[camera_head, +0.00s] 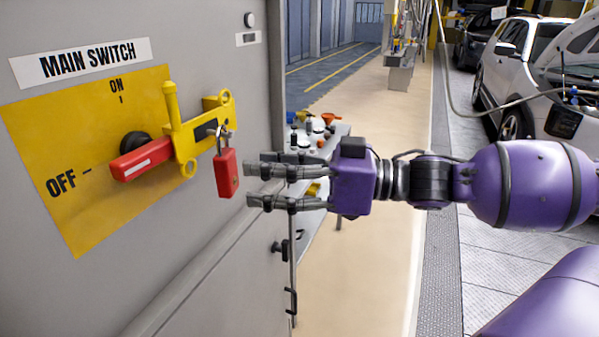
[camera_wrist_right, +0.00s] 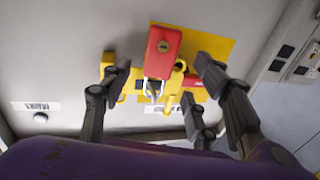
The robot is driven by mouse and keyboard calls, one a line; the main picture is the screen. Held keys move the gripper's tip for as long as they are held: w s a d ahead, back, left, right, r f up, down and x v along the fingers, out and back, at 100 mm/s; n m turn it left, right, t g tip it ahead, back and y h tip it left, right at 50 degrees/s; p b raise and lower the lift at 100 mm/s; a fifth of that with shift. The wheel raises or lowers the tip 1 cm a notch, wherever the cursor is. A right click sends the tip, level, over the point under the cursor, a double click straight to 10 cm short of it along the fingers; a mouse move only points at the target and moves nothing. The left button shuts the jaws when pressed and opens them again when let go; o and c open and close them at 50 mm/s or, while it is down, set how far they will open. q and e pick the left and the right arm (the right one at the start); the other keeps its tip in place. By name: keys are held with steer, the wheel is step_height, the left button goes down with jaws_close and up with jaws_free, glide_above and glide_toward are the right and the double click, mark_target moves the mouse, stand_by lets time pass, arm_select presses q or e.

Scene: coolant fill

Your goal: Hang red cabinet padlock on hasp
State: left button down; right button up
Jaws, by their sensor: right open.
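The red padlock (camera_head: 227,173) hangs by its shackle from the yellow hasp (camera_head: 205,130) on the grey cabinet door. The red switch handle (camera_head: 141,159) points toward OFF, with part of the yellow hasp beside it. My right gripper (camera_head: 255,180) is open and just to the right of the padlock, apart from it. In the right wrist view the padlock (camera_wrist_right: 162,52) shows between the spread fingers (camera_wrist_right: 165,80), its keyhole end toward the camera and its shackle at the yellow hasp. My left gripper is not in view.
The grey cabinet (camera_head: 110,270) with its MAIN SWITCH label fills the left side. Behind my gripper stands a table (camera_head: 343,130) with bottles and small items. Cars (camera_head: 520,75) stand at the right. The floor aisle between is open.

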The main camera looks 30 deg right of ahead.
steer(key=shift+v, duration=2.3)
steer(key=w+d+f+t+h, duration=0.25)
steer(key=d+f+h, duration=0.55)
steer(key=d+f, duration=0.75)
steer(key=s+d+f+m+h, duration=0.2)
steer(key=s+d+f+h, duration=0.15)
steer(key=f, duration=0.45)
steer(key=s+d+f+m+h, duration=0.1)
steer(key=s+d+f+h, duration=0.1)
steer(key=s+d+f, duration=0.35)
steer(key=s+a+f+m+g+h, duration=0.1)
steer(key=s+a+f, duration=0.25)
steer(key=f, duration=0.35)
steer(key=s+a+f+m+g, duration=0.1)
steer(key=s+a+f+m, duration=0.2)
steer(key=f, duration=0.5)
steer(key=s+a+f+g+h, duration=0.1)
steer(key=s+a+f+g, duration=0.15)
steer(key=s+f, duration=0.35)
steer(key=s+a+f+m, duration=0.1)
steer(key=a+f, duration=0.2)
steer(key=a, duration=0.6)
steer(key=s+a+f+m+y, duration=0.1)
steer(key=a+f+m, duration=0.1)
steer(key=a, duration=0.7)
steer(key=shift+s+f, duration=0.3)
steer(key=shift+f, duration=0.55)
